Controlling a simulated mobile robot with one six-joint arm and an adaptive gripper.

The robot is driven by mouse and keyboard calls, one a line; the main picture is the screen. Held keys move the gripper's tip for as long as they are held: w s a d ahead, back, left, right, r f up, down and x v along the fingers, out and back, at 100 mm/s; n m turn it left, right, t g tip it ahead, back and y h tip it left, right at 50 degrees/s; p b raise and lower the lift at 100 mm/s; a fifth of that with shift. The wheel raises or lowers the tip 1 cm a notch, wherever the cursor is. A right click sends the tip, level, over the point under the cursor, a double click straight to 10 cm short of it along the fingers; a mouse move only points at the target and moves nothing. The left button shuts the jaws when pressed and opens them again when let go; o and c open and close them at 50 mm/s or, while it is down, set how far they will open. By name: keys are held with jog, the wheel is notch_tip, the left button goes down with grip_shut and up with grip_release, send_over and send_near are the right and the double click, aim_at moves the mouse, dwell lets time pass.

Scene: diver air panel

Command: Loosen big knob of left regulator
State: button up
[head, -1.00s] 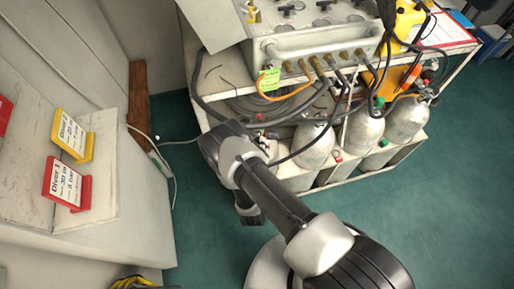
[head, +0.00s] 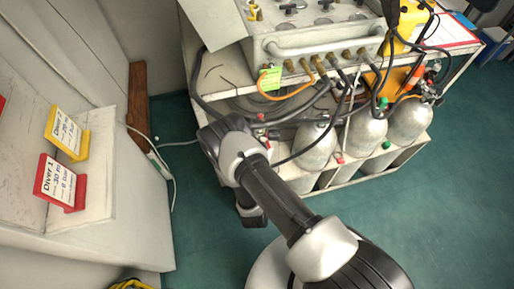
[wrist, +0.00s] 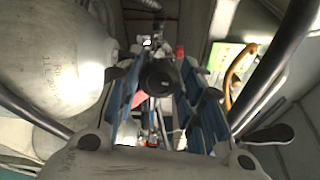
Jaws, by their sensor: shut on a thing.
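In the wrist view, my gripper (wrist: 163,86) has its two blue-padded fingers on either side of a round black knob (wrist: 158,78), and is shut on it. The knob faces the camera and looks like the big knob of the left regulator. The regulator body behind it is mostly hidden by the knob and fingers; a small red part (wrist: 180,52) shows just beyond. In the head view my gripper is hidden behind my own arm, low at the left of the shelf unit.
A pale gas cylinder (wrist: 50,65) stands close on the left in the wrist view, and dark hoses (wrist: 275,60) run close on the right. In the head view, more cylinders (head: 366,132) stand in the shelf unit (head: 375,165) under the air panel (head: 320,42).

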jog(key=shift+n, duration=0.7)
jog(key=o, duration=1)
jog(key=shift+o, duration=0.2)
jog(key=s, duration=0.7)
jog(key=shift+s+r, duration=0.15)
jog(key=shift+s, duration=0.1)
